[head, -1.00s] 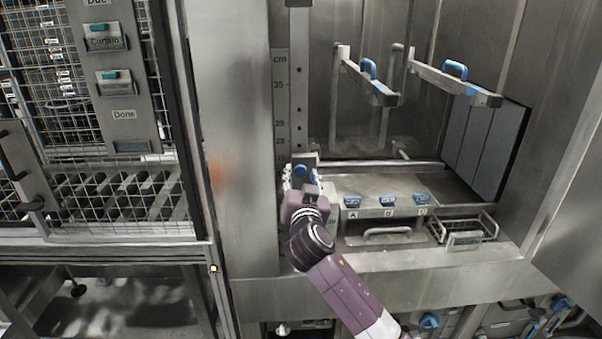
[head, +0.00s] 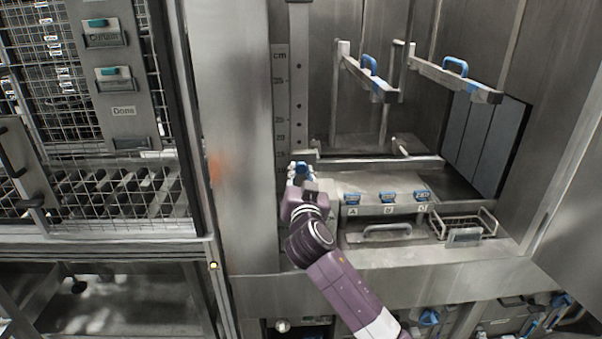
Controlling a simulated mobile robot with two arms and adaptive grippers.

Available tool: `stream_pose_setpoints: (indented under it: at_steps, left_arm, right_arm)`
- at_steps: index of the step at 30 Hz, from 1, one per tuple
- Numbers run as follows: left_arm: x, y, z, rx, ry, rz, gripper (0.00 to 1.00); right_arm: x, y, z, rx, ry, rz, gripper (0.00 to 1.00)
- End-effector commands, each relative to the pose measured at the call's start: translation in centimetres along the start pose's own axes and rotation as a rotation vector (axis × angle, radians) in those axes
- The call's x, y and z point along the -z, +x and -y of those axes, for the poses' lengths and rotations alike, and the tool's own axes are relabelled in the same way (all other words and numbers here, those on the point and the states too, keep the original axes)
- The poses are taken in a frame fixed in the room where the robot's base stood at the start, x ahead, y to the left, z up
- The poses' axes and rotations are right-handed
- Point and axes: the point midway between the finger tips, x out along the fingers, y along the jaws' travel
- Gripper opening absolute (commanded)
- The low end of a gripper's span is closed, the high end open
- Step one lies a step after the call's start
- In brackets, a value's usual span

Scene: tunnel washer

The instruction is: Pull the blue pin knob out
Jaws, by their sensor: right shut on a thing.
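The blue pin knob (head: 301,168) shows at the lower end of the vertical slotted rail (head: 299,90), beside the cm scale (head: 280,95). My right gripper (head: 300,178) is shut on the knob, at the end of the purple arm that comes up from the lower right. The gripper's fingers and wrist hide most of the knob and its mount, so how far the pin stands out cannot be told. My left gripper is not in view.
Two rails with blue handles (head: 370,65) (head: 455,68) jut out in the bay to the right. Blue clips marked with letters (head: 388,197) line the ledge above a drawer handle (head: 387,230). A wire basket (head: 463,225) stands right of it. A mesh cage (head: 95,110) is at left.

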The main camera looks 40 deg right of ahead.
Motion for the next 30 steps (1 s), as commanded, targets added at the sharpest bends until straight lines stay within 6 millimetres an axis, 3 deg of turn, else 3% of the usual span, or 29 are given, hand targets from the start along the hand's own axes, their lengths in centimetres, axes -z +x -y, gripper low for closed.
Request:
stream_pose_setpoints:
  at_steps: [6,14,15,19,30]
  left_arm:
    - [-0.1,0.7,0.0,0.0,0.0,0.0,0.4]
    - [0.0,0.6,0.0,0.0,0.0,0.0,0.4]
    - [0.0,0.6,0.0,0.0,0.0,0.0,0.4]
    - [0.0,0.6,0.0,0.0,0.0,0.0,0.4]
    - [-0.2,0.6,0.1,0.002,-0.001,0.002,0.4]
  right_arm:
    - [-0.3,-1.9,0.0,0.0,0.005,0.003,0.0]
    - [-0.2,-1.9,0.0,-0.001,0.0,0.004,0.0]
    - [-0.3,-1.9,0.0,-0.001,0.0,0.005,0.28]
    - [-0.2,-1.9,0.0,-0.001,0.0,0.003,0.41]
    - [-0.1,-2.4,0.0,0.0,0.001,0.001,0.41]
